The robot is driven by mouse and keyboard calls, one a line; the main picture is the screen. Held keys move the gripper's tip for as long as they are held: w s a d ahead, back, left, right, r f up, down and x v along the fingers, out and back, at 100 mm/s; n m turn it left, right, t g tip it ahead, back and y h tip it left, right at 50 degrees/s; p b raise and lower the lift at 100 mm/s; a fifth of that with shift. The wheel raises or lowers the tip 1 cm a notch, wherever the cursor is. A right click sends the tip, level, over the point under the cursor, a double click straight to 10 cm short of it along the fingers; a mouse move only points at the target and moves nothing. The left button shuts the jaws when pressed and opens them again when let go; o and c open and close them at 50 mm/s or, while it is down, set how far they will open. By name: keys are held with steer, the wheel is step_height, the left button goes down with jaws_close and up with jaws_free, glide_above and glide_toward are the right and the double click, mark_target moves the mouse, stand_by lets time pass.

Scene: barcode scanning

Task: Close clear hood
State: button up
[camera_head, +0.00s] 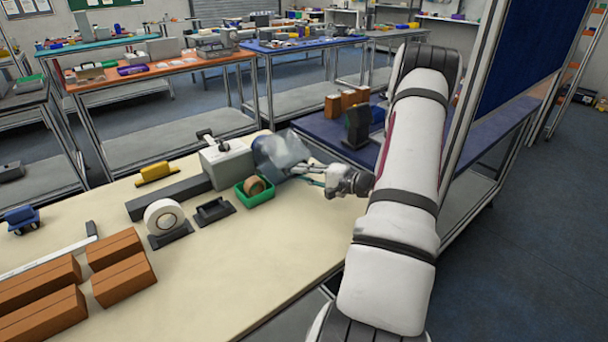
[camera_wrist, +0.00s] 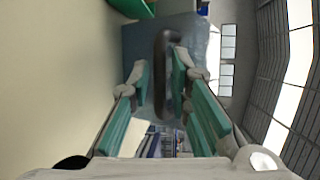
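The clear hood (camera_head: 281,152) is a bluish see-through cover at the right end of the grey machine (camera_head: 228,164) on the cream table. It looks tilted. In the wrist view its grey-blue panel (camera_wrist: 202,42) fills the upper middle, with a dark bar-shaped handle (camera_wrist: 162,72) on it. My gripper (camera_head: 302,171) reaches in from the right beside the hood. Its teal-padded fingers (camera_wrist: 160,80) are apart, with the handle between them. The right finger is close to the handle and a gap shows on the left. Whether a finger touches it I cannot tell.
A green tray (camera_head: 255,198) with a brown tape roll stands just in front of the machine and hood. A white roll (camera_head: 164,217), a black holder (camera_head: 214,211) and brown boxes (camera_head: 122,278) are further left. The table's front right is clear. A blue-topped table (camera_head: 325,132) stands behind.

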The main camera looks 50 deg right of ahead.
steer(key=shift+c, duration=0.5)
jaws_close()
steer(key=shift+r, duration=0.1)
